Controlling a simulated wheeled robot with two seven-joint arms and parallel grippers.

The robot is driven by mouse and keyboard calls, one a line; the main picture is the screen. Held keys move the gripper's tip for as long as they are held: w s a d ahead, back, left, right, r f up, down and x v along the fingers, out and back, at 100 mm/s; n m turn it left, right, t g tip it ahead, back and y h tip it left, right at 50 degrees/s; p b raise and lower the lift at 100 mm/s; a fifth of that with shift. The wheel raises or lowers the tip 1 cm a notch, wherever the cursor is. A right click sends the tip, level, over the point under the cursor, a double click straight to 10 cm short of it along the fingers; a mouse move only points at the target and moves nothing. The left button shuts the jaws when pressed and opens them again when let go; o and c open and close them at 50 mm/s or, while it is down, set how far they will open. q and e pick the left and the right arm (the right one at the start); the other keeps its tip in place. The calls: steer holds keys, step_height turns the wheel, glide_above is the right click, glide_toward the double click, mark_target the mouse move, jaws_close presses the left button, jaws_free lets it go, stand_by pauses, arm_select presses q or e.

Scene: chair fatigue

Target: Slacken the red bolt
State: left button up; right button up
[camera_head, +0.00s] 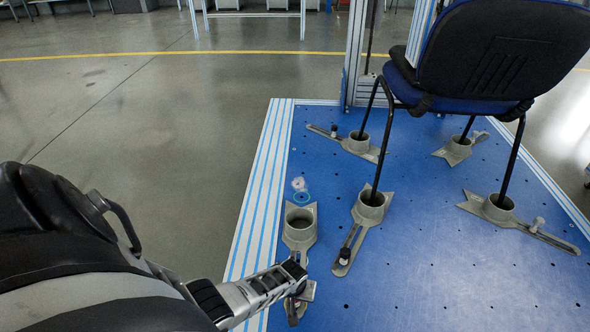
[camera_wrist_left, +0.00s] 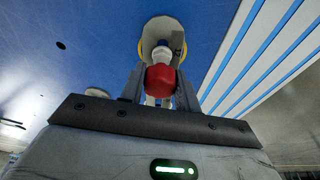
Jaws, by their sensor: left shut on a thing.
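The red bolt (camera_wrist_left: 160,77) shows in the left wrist view, with its red head between the two fingers of my left gripper (camera_wrist_left: 159,68). The gripper is shut on it. A pale shaft or fitting shows along the bolt, and a round pale and yellow piece (camera_wrist_left: 155,32) lies beyond it. In the head view my left gripper (camera_head: 296,271) reaches over the near end of an empty foot clamp (camera_head: 299,238) on the blue platform. The bolt itself is hidden there by the gripper. My right gripper is not in view.
A dark chair (camera_head: 500,55) stands at the right with its legs in several grey cup clamps (camera_head: 370,207) on the blue platform (camera_head: 430,270). A metal post (camera_head: 366,50) rises behind. A small round disc (camera_head: 301,198) lies near the empty cup. Open floor lies left.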

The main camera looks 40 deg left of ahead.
arm_select(q)
steer(key=shift+d, duration=0.1)
steer(key=shift+w+n, duration=0.1)
steer(key=shift+n, duration=0.4)
steer(key=n, duration=0.3)
steer(key=shift+g+y, duration=0.3)
steer(key=shift+y, duration=0.1)
steer(key=o, duration=1)
steer(key=m, duration=0.3)
steer(key=shift+h+p, duration=0.3)
steer(key=shift+p, duration=0.05)
steer(key=shift+m, duration=0.5)
